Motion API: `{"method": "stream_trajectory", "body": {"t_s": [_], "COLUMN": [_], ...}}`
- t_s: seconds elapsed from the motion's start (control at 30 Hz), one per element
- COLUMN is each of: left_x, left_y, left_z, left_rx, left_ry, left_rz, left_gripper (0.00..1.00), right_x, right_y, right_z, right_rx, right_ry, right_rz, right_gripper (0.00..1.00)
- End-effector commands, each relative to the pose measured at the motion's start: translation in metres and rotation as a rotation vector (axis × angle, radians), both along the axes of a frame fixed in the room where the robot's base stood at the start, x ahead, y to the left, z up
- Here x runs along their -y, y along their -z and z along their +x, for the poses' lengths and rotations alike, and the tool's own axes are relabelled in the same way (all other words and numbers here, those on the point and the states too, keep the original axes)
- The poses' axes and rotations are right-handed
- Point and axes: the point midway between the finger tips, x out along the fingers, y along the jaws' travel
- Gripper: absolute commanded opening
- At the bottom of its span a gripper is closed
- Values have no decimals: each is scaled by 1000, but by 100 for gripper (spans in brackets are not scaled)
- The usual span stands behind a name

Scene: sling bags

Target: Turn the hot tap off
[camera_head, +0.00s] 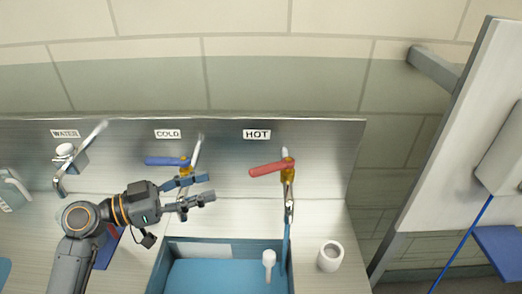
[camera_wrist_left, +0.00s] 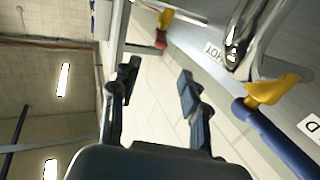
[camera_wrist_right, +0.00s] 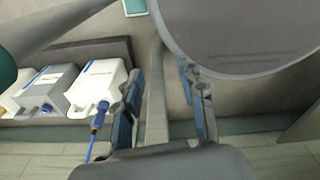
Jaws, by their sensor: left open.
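The hot tap's red lever (camera_head: 270,168) points left from its brass valve under the HOT label (camera_head: 257,134). The red lever also shows small in the left wrist view (camera_wrist_left: 161,40). The cold tap has a blue lever (camera_head: 165,161), also pointing left, which looms close in the left wrist view (camera_wrist_left: 275,140). My left gripper (camera_head: 212,187) is open and empty, in front of the cold tap and left of the red lever, apart from it. My right gripper (camera_wrist_right: 160,85) shows only in its own wrist view, with its fingers apart and nothing between them.
A WATER spout (camera_head: 62,165) is at the left. White boxes (camera_wrist_right: 95,82) lie near my right gripper.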

Motion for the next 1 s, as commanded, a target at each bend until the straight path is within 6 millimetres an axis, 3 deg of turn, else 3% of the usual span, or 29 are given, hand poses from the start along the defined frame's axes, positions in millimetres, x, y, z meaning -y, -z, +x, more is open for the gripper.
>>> {"method": "stream_trajectory", "body": {"t_s": [0.1,0.27,0.7,1.0], "left_x": [3,21,103,126], "left_y": [-3,-6,-7,-2], "left_z": [0,8,45,56], "left_rx": [4,3,3,3], "left_ry": [4,6,4,3], "left_rz": [-2,-4,-3,0], "left_gripper": [45,45,45,45], "right_x": [0,1,0,0], "right_y": [-2,-14,-58,-67], "right_z": [-11,-10,-5,-3], "right_rx": [-17,-15,-5,-3], "right_ry": [0,0,0,0], "right_rz": [-2,-1,0,0], "right_gripper": [40,40,40,40]}}
